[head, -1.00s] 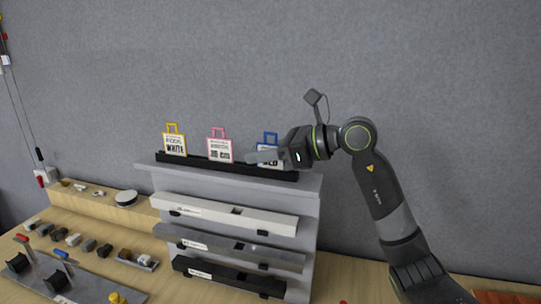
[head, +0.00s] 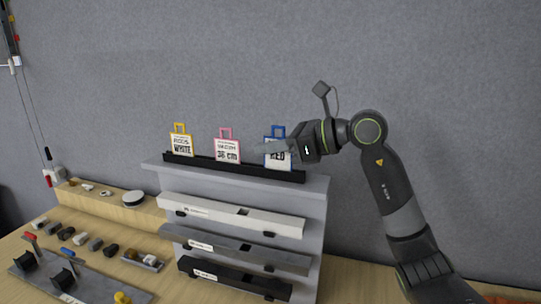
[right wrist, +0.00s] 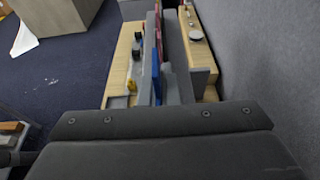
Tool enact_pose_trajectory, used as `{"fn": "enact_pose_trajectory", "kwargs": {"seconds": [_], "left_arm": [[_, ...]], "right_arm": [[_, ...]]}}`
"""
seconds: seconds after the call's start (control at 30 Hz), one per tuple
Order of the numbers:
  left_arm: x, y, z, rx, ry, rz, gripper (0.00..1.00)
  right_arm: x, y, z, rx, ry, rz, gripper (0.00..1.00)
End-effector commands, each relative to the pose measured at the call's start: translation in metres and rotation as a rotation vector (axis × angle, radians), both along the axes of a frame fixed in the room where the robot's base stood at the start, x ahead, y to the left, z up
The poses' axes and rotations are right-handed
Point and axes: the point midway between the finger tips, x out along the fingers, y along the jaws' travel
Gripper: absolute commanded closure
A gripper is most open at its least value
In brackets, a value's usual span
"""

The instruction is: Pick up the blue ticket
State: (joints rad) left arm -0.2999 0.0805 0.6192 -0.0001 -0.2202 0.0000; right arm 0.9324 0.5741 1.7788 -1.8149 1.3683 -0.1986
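Whether the fingers touch the ticket or are open or shut does not show. In the right wrist view, the blue ticket (right wrist: 156,72) shows edge-on beyond the dark gripper body. My left gripper is out of view.
A yellow ticket (head: 181,145) and a pink ticket (head: 227,151) stand left of it in the rack. White, grey and black bars line the stand's front. Small parts and a tray lie at lower left. A grey wall (head: 300,60) rises behind.

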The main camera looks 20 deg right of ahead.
Motion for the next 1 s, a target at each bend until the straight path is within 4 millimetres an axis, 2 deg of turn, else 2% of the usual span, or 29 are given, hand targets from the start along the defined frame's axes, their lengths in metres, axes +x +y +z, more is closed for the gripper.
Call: {"fn": "enact_pose_trajectory", "kwargs": {"seconds": [0.4, 0.6, 1.0], "left_arm": [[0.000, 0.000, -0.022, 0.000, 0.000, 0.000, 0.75], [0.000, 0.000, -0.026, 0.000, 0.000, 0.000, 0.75], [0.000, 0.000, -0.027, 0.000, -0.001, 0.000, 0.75]], "right_arm": [[0.000, 0.000, 0.056, 0.001, -0.004, -0.001, 1.00], [0.000, 0.000, 0.077, 0.002, -0.001, 0.000, 1.00], [0.000, 0.000, 0.085, 0.000, 0.001, -0.001, 1.00]]}}
